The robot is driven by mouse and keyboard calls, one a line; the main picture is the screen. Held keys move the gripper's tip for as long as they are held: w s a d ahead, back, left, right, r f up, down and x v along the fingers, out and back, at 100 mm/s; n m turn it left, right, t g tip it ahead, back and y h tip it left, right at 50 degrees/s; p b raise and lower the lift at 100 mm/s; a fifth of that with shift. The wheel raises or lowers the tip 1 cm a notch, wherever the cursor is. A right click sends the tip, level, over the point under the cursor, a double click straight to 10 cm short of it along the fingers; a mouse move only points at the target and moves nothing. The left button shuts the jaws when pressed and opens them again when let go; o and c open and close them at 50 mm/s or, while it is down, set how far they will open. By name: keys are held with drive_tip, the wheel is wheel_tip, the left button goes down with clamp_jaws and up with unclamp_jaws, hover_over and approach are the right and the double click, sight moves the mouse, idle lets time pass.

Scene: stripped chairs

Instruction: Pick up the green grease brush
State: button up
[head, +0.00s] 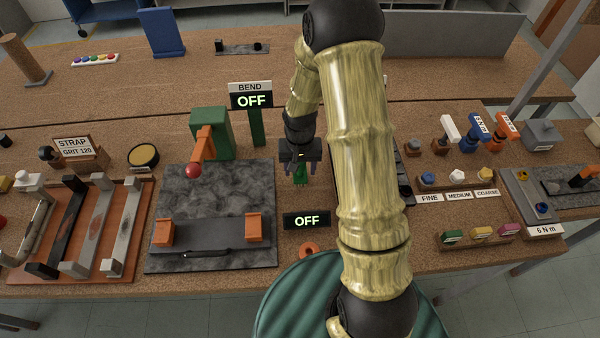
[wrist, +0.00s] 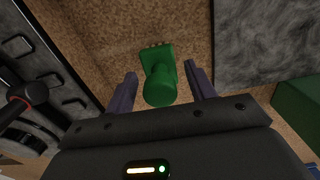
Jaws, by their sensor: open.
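The green grease brush (wrist: 161,84) stands on the brown speckled bench top, with a rounded knob toward the camera and a wider, toothed-looking base. In the wrist view it lies between the two dark fingers of my gripper (wrist: 160,75), with visible gaps on both sides. My gripper is open and points down over the brush. In the head view my gripper (head: 300,160) hides the top of the brush, and a bit of the green brush (head: 300,177) shows just below the fingers.
A grey stone-like plate (head: 170,250) with a green bending post and orange lever (head: 203,145) stands to the left. An OFF display (head: 307,221) and orange ring (head: 309,248) lie nearer the front edge. A dark slotted tray (wrist: 40,85) is close by, partly hidden by my arm in the head view.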

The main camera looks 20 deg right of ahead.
drive_tip(key=c, duration=0.9)
drive_tip(key=shift+r, duration=0.15)
wheel_tip(320, 180, up, 10)
drive_tip(key=shift+f+b, duration=0.1)
drive_tip(key=shift+b, duration=0.4)
drive_tip(key=o, duration=0.4)
drive_tip(key=shift+c, duration=1.4)
